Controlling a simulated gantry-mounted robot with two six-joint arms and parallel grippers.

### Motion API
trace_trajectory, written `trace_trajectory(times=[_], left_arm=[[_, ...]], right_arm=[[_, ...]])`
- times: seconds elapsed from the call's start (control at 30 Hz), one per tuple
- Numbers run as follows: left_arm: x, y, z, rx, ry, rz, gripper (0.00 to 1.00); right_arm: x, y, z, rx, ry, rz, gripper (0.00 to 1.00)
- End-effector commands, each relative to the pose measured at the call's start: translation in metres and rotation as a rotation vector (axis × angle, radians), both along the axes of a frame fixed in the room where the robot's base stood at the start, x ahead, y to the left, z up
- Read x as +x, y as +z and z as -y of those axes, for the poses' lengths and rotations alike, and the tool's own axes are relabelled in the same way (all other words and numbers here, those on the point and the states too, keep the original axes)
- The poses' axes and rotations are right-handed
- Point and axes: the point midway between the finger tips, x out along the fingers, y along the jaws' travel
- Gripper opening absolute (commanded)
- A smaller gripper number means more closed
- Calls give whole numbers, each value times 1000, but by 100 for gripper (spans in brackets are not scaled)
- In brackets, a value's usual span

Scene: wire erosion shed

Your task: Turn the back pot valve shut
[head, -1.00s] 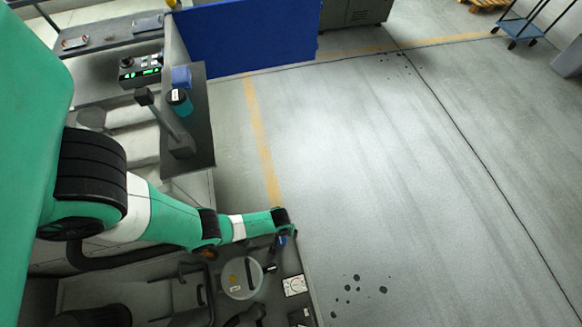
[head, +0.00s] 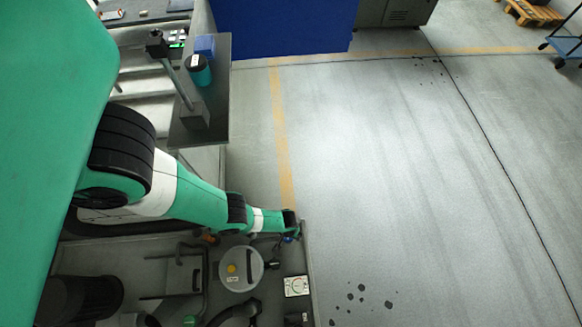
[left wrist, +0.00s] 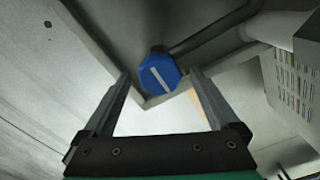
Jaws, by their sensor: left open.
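A blue valve knob (left wrist: 158,75) with a white bar across its face shows in the left wrist view. It sits against a grey pipe and panel corner, between and beyond my left gripper's fingertips. The white bar runs slantwise, from upper left to lower right. My left gripper (left wrist: 159,80) is open, with one finger on each side of the knob in the picture; I cannot tell whether they touch it. In the head view the left gripper (head: 293,237) is small and dark at the bench edge, with a bit of blue beside it. The right gripper is out of view.
A round grey lid (head: 241,282) with a yellow spot lies near the gripper, beside a white dial plate (head: 296,286). A dark shelf (head: 214,115) holds a blue-topped canister (head: 199,72). A blue panel (head: 285,28) stands behind.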

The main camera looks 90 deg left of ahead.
Motion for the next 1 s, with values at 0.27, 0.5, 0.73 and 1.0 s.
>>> trace_trajectory(times=[0.27, 0.5, 0.73, 1.0], left_arm=[[0, 0, 0, 0, 0, 0, 87], [0, 0, 0, 0, 0, 0, 44], [0, 0, 0, 0, 0, 0, 8], [0, 0, 0, 0, -32, -1, 8]], right_arm=[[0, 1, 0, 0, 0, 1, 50], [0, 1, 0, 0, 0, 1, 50], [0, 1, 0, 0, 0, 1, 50], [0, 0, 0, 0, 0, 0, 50]])
